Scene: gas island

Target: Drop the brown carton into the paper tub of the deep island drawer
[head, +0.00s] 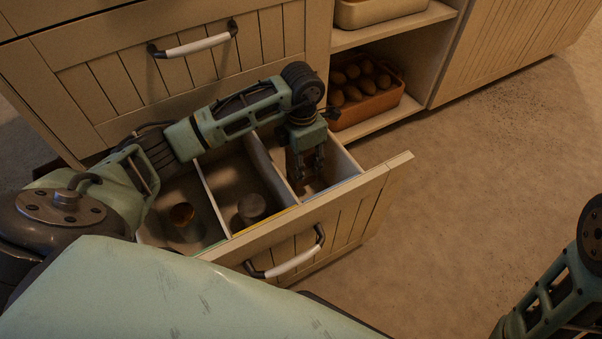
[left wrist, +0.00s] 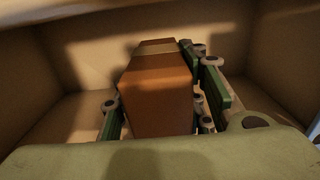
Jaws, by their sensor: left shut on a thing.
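The deep island drawer (head: 295,226) is pulled open and split into three tubs side by side. My left gripper (head: 308,176) reaches down into the right-hand tub, whose front rim has a blue strip (head: 332,188). In the left wrist view, the brown carton (left wrist: 158,92) stands between the fingers of my left gripper (left wrist: 163,108), which are shut on it. Pale tub walls (left wrist: 80,55) surround it. Whether the carton touches the tub floor is hard to tell. I cannot read any label marking the paper tub. My right gripper is out of view.
The middle tub holds a grey cylinder (head: 251,207); the left tub holds a can with a yellowish top (head: 182,214). An upper drawer (head: 170,75) is shut above. An open shelf holds a brown crate (head: 370,108) of round items. The floor (head: 480,170) at right is clear.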

